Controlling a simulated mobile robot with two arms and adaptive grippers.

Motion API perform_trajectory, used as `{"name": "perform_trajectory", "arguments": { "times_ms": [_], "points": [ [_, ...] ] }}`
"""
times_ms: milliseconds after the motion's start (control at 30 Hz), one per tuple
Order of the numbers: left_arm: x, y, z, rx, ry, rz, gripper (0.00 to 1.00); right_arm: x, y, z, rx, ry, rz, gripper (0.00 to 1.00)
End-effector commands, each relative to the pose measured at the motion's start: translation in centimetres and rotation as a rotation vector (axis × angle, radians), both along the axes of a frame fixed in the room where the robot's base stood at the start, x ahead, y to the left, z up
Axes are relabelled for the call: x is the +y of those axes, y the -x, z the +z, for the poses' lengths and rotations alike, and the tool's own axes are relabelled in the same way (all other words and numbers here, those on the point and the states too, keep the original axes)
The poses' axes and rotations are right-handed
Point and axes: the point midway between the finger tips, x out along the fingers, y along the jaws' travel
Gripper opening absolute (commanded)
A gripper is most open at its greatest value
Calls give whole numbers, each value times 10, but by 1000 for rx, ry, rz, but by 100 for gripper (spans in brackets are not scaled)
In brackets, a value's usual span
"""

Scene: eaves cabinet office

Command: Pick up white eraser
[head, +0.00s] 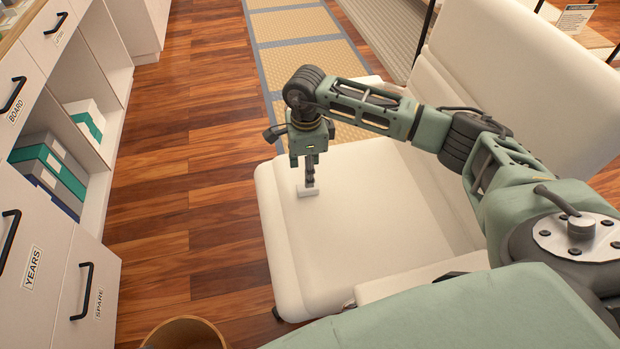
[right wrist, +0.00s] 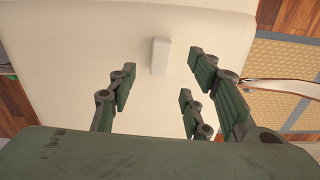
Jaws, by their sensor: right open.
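The white eraser (head: 308,193) lies on the cream seat of a chair (head: 370,220), near the seat's left side. It also shows in the right wrist view (right wrist: 160,57), as a small pale block just beyond the fingertips and roughly between the two sides of the jaws. My right gripper (head: 309,180) points down over the seat, right at the eraser in the head view. In the right wrist view its fingers (right wrist: 160,85) are spread apart with nothing between them. I cannot tell the exact height of the fingertips above the seat. My left gripper is not in view.
The chair's backrest (head: 520,80) rises at the right. A white cabinet with labelled drawers (head: 35,255) and a shelf of binders (head: 50,165) stands at the left. A round bin (head: 185,333) is at the bottom. Wooden floor (head: 190,200) is clear between cabinet and chair.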

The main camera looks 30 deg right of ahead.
Motion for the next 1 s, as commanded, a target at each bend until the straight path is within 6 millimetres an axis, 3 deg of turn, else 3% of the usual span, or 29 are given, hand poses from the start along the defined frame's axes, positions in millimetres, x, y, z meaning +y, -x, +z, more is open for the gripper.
{"name": "perform_trajectory", "arguments": {
  "times_ms": [500,800,1000],
  "points": [
    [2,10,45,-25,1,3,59,-4,-2,-69,4,-2,-1,45],
    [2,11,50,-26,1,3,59,-4,-2,-73,1,-3,-1,45],
    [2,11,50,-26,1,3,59,-4,-2,-72,1,-3,-1,29]
  ]
}}
